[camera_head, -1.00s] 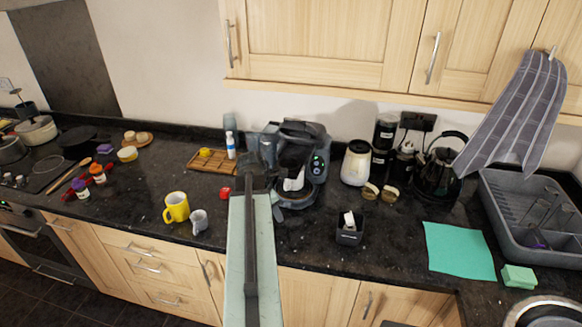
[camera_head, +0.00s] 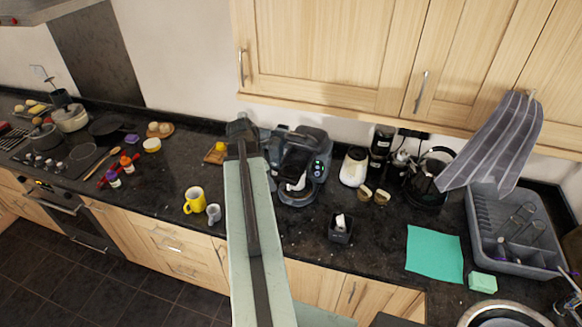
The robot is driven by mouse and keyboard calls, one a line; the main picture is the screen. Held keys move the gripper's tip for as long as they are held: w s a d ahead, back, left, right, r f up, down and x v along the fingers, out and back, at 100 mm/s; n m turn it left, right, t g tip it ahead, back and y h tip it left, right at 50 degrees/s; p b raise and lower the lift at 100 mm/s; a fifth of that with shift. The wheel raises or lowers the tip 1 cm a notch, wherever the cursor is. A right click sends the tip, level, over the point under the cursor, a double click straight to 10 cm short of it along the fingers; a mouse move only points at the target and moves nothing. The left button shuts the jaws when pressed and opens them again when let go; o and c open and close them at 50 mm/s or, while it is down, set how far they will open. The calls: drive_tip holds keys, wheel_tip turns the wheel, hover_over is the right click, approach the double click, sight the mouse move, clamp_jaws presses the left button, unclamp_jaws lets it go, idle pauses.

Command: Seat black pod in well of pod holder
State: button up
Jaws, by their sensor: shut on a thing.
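My gripper (camera_head: 242,130) is at the far end of my raised arm, left of the coffee machine and in front of the wall in this view. It is small and dark. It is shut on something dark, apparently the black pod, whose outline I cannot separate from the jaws. The black coffee machine (camera_head: 304,150) stands against the wall, with a lit green display and a white piece in its front. I cannot make out the pod holder or its well for certain.
A yellow mug (camera_head: 194,201) and grey cup (camera_head: 214,213) stand left of my arm. A small black bin (camera_head: 340,230), white jar (camera_head: 354,166), kettle (camera_head: 432,172), green mat (camera_head: 434,254) and dish rack (camera_head: 515,235) are to the right. Wall cupboards (camera_head: 330,50) overhang the back.

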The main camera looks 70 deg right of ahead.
drive_tip(key=b, duration=0.1)
approach(293, 171)
drive_tip(key=shift+s+f, duration=0.6)
drive_tip(key=shift+f, duration=0.25)
drive_tip(key=shift+d, duration=0.55)
wheel_tip(293, 171, down, 4)
drive_tip(key=b, duration=0.4)
drive_tip(key=shift+s+a, duration=0.1)
drive_tip(key=o, duration=1.3)
drive_tip(key=shift+r, duration=0.1)
drive_tip(key=p+v, duration=0.7)
drive_tip(key=shift+a+r, duration=0.1)
drive_tip(key=shift+r, duration=0.3)
